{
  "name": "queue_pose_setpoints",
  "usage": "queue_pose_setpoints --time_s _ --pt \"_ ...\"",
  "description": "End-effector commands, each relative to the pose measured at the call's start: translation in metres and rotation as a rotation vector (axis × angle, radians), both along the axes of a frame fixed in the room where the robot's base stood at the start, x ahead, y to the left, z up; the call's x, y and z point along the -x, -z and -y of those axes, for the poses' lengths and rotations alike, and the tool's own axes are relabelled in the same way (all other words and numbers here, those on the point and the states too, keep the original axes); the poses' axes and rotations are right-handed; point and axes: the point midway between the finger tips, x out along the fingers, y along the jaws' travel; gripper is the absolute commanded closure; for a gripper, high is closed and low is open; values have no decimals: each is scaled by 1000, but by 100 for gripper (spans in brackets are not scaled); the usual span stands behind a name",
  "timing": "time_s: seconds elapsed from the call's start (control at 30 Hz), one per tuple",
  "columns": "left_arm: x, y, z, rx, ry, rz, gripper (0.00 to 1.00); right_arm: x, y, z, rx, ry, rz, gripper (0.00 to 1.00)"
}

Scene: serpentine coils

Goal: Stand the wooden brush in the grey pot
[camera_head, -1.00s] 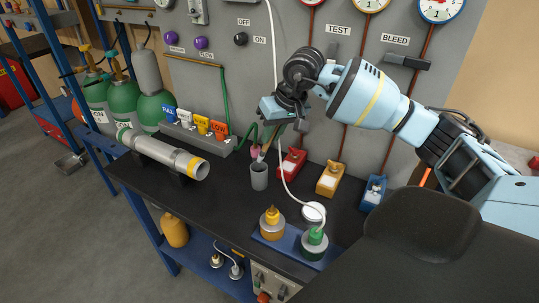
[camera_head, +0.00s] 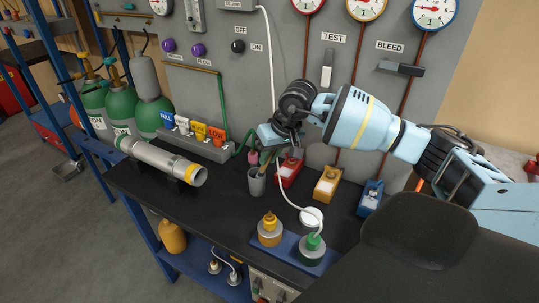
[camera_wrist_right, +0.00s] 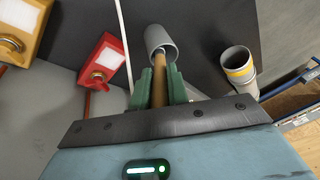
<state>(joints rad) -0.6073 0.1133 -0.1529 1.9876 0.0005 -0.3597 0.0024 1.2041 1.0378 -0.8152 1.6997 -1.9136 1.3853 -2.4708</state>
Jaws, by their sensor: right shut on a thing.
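The grey pot (camera_head: 256,184) stands upright on the dark bench top, and its open mouth shows in the right wrist view (camera_wrist_right: 158,36). My right gripper (camera_wrist_right: 160,88) is shut on the wooden brush (camera_wrist_right: 160,92), with a green finger on each side of the handle. The far end of the handle runs into the pot's mouth, where it is hidden. In the head view the brush (camera_head: 264,166) leans slightly, with my right gripper (camera_head: 271,151) just above the pot. I cannot tell whether the brush touches the pot's bottom. My left gripper is out of view.
A red block (camera_head: 288,171), a yellow block (camera_head: 327,184) and a blue block (camera_head: 369,198) stand right of the pot. A white cable (camera_head: 279,185) hangs close by. A grey pipe (camera_head: 162,159) lies to the left. Knobs on a blue plate (camera_head: 291,246) stand in front.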

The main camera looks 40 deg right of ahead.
Motion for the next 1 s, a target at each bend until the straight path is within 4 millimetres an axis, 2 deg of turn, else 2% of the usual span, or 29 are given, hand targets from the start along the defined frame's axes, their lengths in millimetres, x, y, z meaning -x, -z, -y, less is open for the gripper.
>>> queue_pose_setpoints --time_s 0.27,0.3,0.47,0.77,0.9,1.0 --pt "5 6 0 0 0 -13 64 0 9 0 0 0 -2 100" --pt "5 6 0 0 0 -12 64 0 10 0 0 0 -2 82" --pt "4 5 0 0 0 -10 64 0 8 0 0 0 0 62" --pt "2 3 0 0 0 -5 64 0 6 0 0 0 0 62" --pt "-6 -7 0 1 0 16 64 0 -9 0 0 1 6 62" --pt "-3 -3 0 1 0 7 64 5 -19 3 1 0 4 62"
